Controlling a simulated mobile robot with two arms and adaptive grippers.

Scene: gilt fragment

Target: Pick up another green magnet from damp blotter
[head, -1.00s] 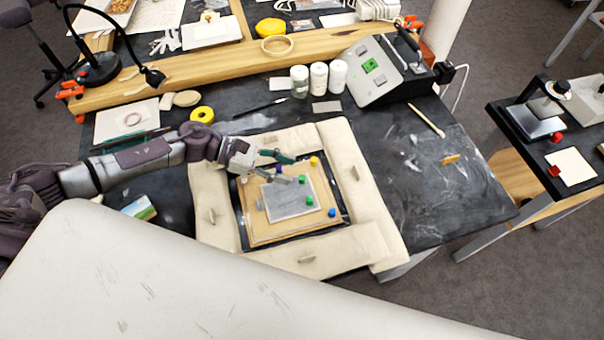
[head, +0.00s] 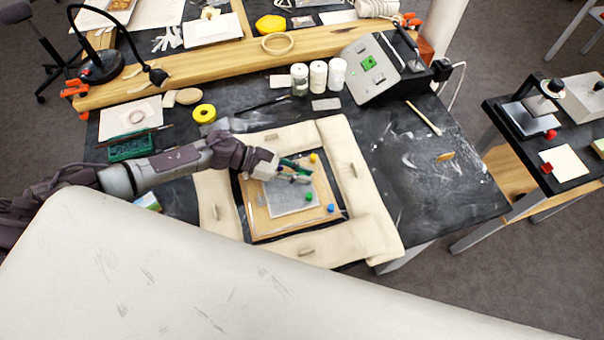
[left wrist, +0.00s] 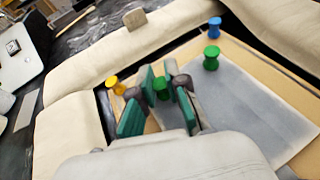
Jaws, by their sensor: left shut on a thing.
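The damp blotter (head: 283,203) is a grey sheet on a tan board, inside a frame of cream padded bolsters. My left gripper (head: 300,174) is over the blotter's far edge, shut on a green magnet (left wrist: 161,88) that shows between its teal-padded fingers in the left wrist view. Another green magnet (head: 309,196) stands on the blotter near its right edge, apart from the gripper; it also shows in the left wrist view (left wrist: 211,58). My right gripper is in neither view.
A blue magnet (head: 331,208) and a yellow magnet (head: 314,158) stand on the tan board (head: 262,229) around the blotter. Cream bolsters (head: 356,190) rise around the board. White jars (head: 318,76) and a sloped grey device (head: 371,68) stand behind. The dark bench at right is mostly clear.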

